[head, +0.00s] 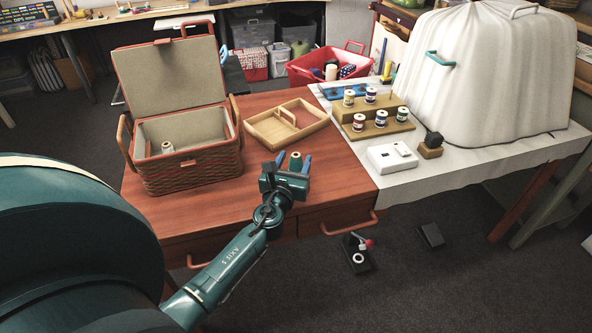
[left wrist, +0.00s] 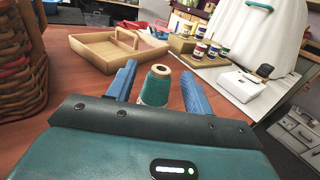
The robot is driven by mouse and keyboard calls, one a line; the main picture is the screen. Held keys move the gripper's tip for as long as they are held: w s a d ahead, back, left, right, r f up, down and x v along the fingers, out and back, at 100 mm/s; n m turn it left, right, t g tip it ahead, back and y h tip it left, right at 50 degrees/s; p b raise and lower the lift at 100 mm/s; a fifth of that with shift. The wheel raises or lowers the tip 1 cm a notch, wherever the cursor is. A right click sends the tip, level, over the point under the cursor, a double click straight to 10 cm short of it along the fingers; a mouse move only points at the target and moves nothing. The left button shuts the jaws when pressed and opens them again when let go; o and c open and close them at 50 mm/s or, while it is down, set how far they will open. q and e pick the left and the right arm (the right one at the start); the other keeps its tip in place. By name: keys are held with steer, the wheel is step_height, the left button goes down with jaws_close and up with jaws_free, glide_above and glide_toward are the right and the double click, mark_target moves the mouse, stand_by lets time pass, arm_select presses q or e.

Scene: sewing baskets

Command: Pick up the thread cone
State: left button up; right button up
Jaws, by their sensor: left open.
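A dark green thread cone (head: 295,161) with a pale tip stands upright on the red-brown table. In the left wrist view the same cone (left wrist: 155,86) shows between the two blue fingers. My left gripper (head: 293,164) is open, with one finger on each side of the cone. I cannot tell whether either finger touches it. My right gripper does not show.
An open wicker sewing basket (head: 190,172) holding a white spool (head: 167,147) stands at left. A wooden tray (head: 265,138) lies behind the cone. A spool rack (head: 372,130), a white device (head: 391,157) and a covered machine (head: 490,80) stand on the right table.

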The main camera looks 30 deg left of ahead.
arm_select(q)
steer(key=shift+x, duration=1.15)
steer(key=c, duration=1.1)
